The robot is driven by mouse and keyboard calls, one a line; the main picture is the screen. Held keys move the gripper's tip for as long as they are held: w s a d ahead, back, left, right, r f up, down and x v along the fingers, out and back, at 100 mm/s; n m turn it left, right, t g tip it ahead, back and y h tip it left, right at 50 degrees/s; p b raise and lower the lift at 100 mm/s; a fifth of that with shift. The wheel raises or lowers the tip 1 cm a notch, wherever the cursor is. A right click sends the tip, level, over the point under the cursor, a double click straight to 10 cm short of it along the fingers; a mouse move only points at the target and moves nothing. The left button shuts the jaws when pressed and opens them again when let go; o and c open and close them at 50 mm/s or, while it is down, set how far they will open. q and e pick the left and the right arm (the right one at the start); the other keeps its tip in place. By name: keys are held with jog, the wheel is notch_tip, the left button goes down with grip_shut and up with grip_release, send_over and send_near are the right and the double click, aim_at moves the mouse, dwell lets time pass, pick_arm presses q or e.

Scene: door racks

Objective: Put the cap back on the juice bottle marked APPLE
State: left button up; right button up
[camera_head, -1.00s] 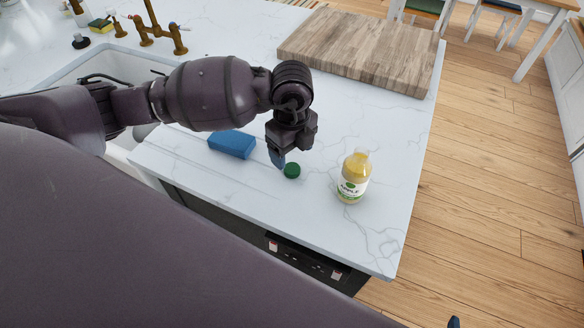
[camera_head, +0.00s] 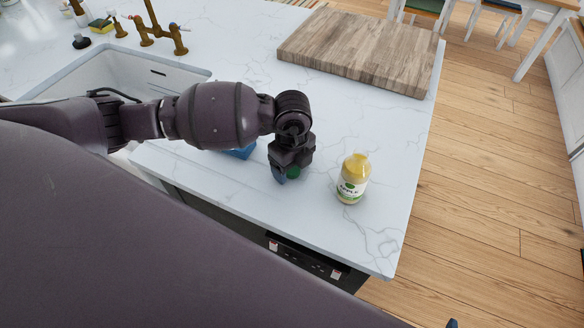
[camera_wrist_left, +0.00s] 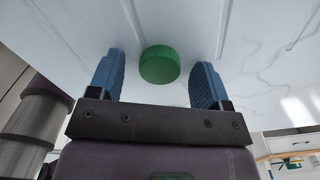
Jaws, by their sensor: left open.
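The green cap (camera_head: 293,172) lies on the white countertop, partly hidden by my left gripper in the head view. My left gripper (camera_head: 285,178) is open and low over the counter at the cap. In the left wrist view the green cap (camera_wrist_left: 160,65) shows between and slightly beyond the two blue fingertips of my left gripper (camera_wrist_left: 160,75), with gaps on both sides. The juice bottle marked APPLE (camera_head: 352,180) stands upright and uncapped on the counter, to the right of the gripper. My right gripper cannot be made out.
A wooden board (camera_head: 360,50) lies at the back of the counter (camera_head: 390,130). A sink (camera_head: 75,72) is at the left. The counter's front and right edges are near the bottle.

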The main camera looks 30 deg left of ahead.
pick_arm(q)
jog(key=c, duration=1)
jog(key=shift+r, duration=0.1)
